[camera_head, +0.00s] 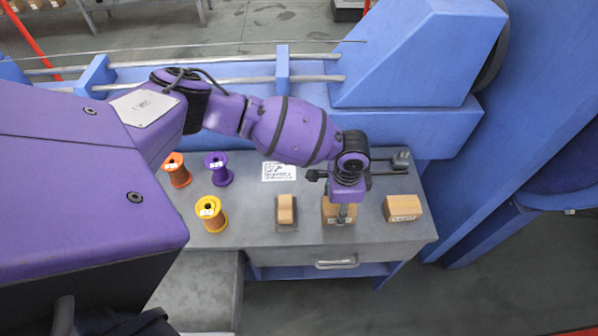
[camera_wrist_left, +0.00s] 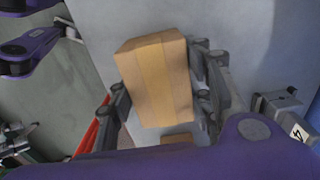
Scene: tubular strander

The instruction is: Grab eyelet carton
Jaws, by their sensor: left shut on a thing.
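My left gripper (camera_head: 343,212) reaches down over the right half of the workbench and is shut on a small tan cardboard carton (camera_head: 330,208). In the left wrist view the carton (camera_wrist_left: 158,80) sits between the two dark fingers, with a lighter tape strip along it. In the head view the gripper covers part of this carton, and its label is too small to read. I cannot tell whether the carton touches the bench.
A tan carton (camera_head: 286,209) stands left of the held one, and a labelled carton (camera_head: 403,208) stands right. Orange (camera_head: 177,170), purple (camera_head: 218,168) and yellow (camera_head: 211,213) spools stand on the grey bench (camera_head: 255,232). A white printed sheet (camera_head: 279,171) lies behind. Blue machinery (camera_head: 415,60) rises behind.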

